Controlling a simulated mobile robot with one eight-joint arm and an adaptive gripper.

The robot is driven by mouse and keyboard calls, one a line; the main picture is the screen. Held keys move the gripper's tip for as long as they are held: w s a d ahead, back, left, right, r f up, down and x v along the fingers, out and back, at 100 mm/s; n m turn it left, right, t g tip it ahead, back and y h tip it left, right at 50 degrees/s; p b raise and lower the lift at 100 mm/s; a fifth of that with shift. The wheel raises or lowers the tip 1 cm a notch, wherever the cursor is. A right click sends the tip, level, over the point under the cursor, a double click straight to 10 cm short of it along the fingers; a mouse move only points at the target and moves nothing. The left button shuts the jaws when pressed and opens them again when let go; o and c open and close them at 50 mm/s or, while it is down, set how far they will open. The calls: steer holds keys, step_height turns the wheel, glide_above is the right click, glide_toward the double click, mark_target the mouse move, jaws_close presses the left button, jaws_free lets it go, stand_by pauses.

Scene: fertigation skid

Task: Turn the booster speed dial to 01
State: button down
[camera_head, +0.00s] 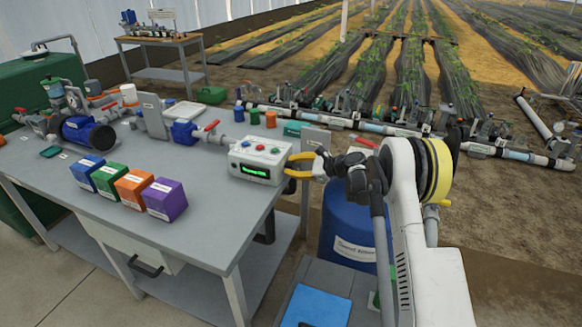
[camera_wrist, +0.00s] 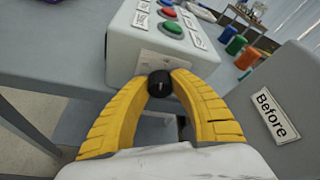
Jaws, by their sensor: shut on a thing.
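A white control box (camera_head: 259,160) with a green lit display and red, blue and green buttons on top stands at the right end of the grey bench. In the wrist view the box (camera_wrist: 150,40) shows its side, which carries a small black dial (camera_wrist: 160,84) with a pale mark. My gripper (camera_head: 291,166) reaches this side from the right. In the wrist view the yellow fingers of my gripper (camera_wrist: 160,82) are shut on the dial, one on each side. The label by the dial is too small to read, and so is the setting.
Blue, green, orange and purple boxes (camera_head: 164,200) stand along the bench's front. A grey plate marked "Before" (camera_wrist: 275,115) stands close on the right in the wrist view. A blue drum (camera_head: 350,228) stands beyond the bench end. A valve with a red handle (camera_head: 211,126) is behind the box.

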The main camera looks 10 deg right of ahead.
steer(key=n+t, duration=0.1)
steer(key=n, duration=0.2)
steer(key=shift+t+h, duration=0.3)
steer(key=shift+t, duration=0.1)
steer(key=shift+n+t, duration=0.9)
steer(key=shift+n, duration=0.7)
steer(key=c, duration=1.1)
jaws_free()
steer(key=shift+s, duration=0.1)
steer(key=v, duration=1.2)
steer(key=shift+a+f, duration=0.1)
